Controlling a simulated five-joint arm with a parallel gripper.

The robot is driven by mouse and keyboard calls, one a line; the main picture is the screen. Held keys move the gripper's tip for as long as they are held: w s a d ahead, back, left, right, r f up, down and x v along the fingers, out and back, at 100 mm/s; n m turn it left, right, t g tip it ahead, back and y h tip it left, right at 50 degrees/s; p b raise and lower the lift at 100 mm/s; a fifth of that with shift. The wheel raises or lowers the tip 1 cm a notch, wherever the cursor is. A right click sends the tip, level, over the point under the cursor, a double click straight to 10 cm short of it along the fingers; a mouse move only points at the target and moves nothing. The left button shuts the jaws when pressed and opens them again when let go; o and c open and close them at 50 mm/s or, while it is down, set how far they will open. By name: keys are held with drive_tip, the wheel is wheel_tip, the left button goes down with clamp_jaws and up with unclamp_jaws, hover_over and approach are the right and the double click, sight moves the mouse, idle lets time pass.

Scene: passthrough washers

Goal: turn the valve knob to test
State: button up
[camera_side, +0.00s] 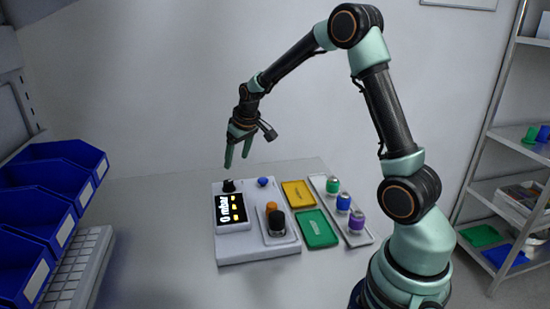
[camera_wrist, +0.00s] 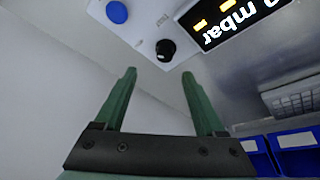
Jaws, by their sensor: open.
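A black knob (camera_side: 228,186), which looks like the valve knob, stands at the back left corner of a white test unit (camera_side: 258,258). In the wrist view the black knob (camera_wrist: 165,50) is just beyond the fingertips, a little right of midway between them. Its pointer setting is too small to read. My gripper (camera_side: 237,160) points down above the back of the unit, open and empty, apart from the knob. Its two green fingers also show in the wrist view (camera_wrist: 159,74). The unit's display (camera_side: 230,211) reads 0 mbar.
A blue button (camera_side: 263,182) sits right of the knob. An orange part and a black part (camera_side: 276,220) stand on the unit. Yellow (camera_side: 298,194) and green (camera_side: 316,229) trays and a rack of coloured-topped washers (camera_side: 343,202) are to the right. Blue bins (camera_side: 60,190) stand left.

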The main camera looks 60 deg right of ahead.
sight(230, 182)
drive_tip(key=x, duration=1)
drive_tip(key=shift+w+a+f, duration=0.1)
drive_tip(key=shift+w+a, duration=0.05)
drive_tip(key=shift+a, duration=0.2)
clamp_jaws()
